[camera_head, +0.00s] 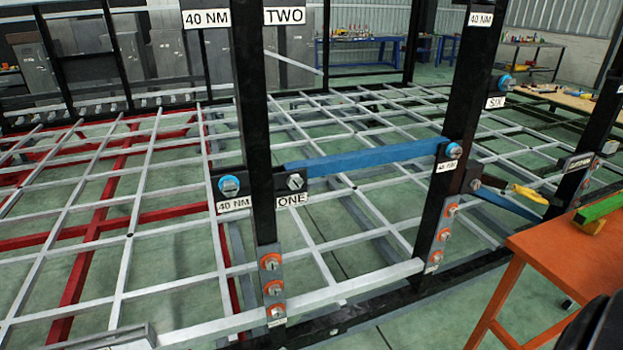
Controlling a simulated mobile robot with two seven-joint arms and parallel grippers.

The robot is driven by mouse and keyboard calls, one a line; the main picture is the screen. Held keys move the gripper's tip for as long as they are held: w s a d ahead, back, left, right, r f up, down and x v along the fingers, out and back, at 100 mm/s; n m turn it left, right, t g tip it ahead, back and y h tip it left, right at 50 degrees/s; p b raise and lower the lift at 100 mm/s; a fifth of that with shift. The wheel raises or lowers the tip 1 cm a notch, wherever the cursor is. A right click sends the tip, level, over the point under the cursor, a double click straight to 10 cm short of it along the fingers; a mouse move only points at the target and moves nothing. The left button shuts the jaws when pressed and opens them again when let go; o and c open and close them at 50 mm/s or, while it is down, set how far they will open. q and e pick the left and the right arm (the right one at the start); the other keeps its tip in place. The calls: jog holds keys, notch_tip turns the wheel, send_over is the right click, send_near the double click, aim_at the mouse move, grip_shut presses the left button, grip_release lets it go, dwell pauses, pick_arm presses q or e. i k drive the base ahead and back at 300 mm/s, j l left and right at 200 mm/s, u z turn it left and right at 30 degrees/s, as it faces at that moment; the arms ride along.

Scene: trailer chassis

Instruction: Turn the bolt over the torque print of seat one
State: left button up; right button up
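The seat one plate sits on the black upright post in the middle. Its "ONE" label (292,199) is on the right and its torque print "40 NM" (234,204) is on the left. A bolt with a blue ring (229,186) sits directly above that torque print. A plain grey hex bolt (295,182) sits above the "ONE" label. Neither bolt has a tool on it. Neither of my grippers shows in this view.
A blue bar (365,158) runs right from seat one to another post (459,110). A yellow-handled tool (530,194) sticks out right of that post. An orange table (560,250) with a green and yellow object (595,214) stands right. The grey chassis grid (130,234) spreads behind.

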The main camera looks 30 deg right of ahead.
aim_at(454, 151)
jog(key=z, duration=2)
